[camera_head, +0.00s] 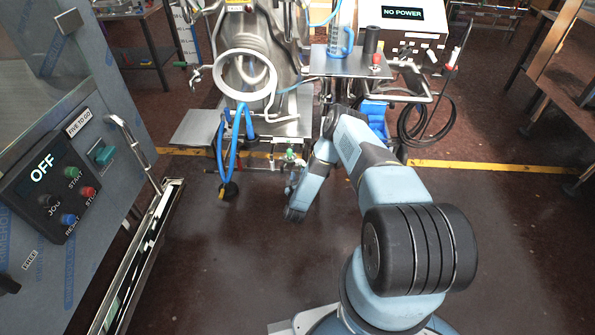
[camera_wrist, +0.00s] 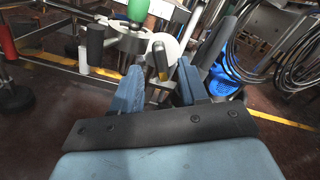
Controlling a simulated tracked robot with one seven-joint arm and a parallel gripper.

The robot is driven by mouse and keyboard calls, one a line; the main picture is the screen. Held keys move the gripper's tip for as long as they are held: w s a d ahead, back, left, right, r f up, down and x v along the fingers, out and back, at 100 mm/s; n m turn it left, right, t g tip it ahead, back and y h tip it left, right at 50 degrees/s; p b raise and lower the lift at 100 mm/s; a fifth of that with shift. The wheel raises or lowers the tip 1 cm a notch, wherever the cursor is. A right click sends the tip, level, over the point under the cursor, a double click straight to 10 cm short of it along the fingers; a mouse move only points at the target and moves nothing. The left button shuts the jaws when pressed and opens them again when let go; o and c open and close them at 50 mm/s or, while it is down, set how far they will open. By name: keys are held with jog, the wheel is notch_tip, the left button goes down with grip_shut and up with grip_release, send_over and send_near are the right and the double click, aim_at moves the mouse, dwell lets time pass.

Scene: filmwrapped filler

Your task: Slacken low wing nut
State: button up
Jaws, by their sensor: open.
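In the wrist view, my gripper (camera_wrist: 158,80) is open, with its blue fingers apart on either side of the middle. Beyond and between the fingertips is a small dark part with a yellowish edge (camera_wrist: 160,62), in front of a white round part (camera_wrist: 161,46). I cannot tell whether this dark part is the low wing nut, or whether a finger touches it. A green knob (camera_wrist: 138,9) sits just above and left of it. In the head view my arm reaches down beside the filler's low front fittings (camera_head: 291,160), and no wing nut can be made out there.
A black handle (camera_wrist: 95,44) stands left of the fingers. Blue hoses (camera_head: 222,150) hang from the filler. A blue bin (camera_head: 375,112) and coiled black cables (camera_head: 425,122) lie to the right. A control panel reading OFF (camera_head: 48,188) is at left. The front floor is clear.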

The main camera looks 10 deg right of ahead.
aim_at(298, 169)
jog(key=shift+x, duration=1.9)
grip_shut()
